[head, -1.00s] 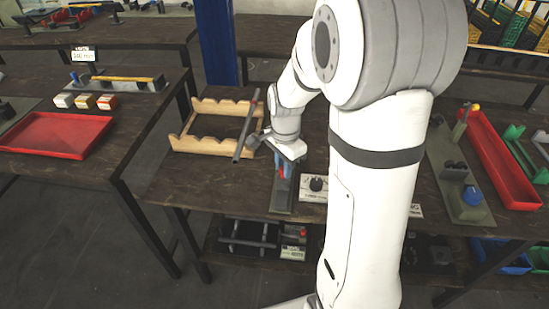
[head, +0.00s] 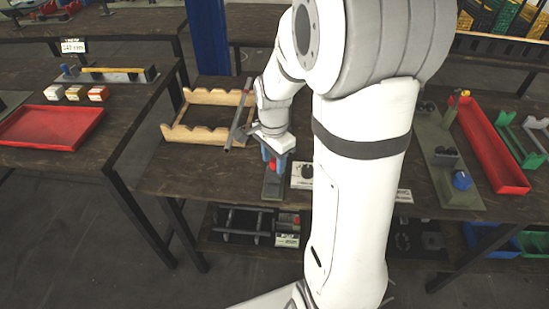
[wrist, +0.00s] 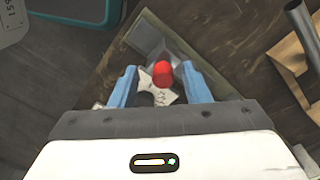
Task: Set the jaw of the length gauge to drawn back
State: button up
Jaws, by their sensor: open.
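A narrow fixture with a grey-green base (head: 272,187) and a red knob (wrist: 162,73) stands on the middle bench. My gripper (head: 272,160) is above it, with its blue fingers open. In the wrist view my gripper (wrist: 160,82) has one finger on each side of the red knob; whether they touch it I cannot tell. I cannot tell for sure which of these is the length gauge.
A wooden notched rack (head: 180,133) with a grey rod leaning on it stands left of my gripper. A white box with a black knob (head: 306,172) is close on the right. Further right are a fixture with a blue knob (head: 461,180) and a red tray (head: 495,150).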

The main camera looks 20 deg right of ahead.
jog(key=shift+r, duration=0.1)
notch_tip(320, 180, up, 8)
jog(key=shift+f+p, duration=0.2)
jog(key=shift+p, duration=0.15)
dwell(0.3)
jog(key=s+a+r+n+t+p, duration=0.1)
jog(key=s+a+r+n+p, duration=0.1)
jog(key=s+n, duration=0.5)
jog(key=s+a+r+n+t+p, duration=0.1)
jog(key=s+a+r+n+p, duration=0.1)
jog(key=s+r+n, duration=0.3)
jog(key=shift+s+a+r+n+t, duration=0.15)
jog(key=shift+s+a+n+t, duration=0.15)
jog(key=shift+s+n, duration=0.8)
jog(key=shift+w+d, duration=0.1)
jog(key=shift+w, duration=0.05)
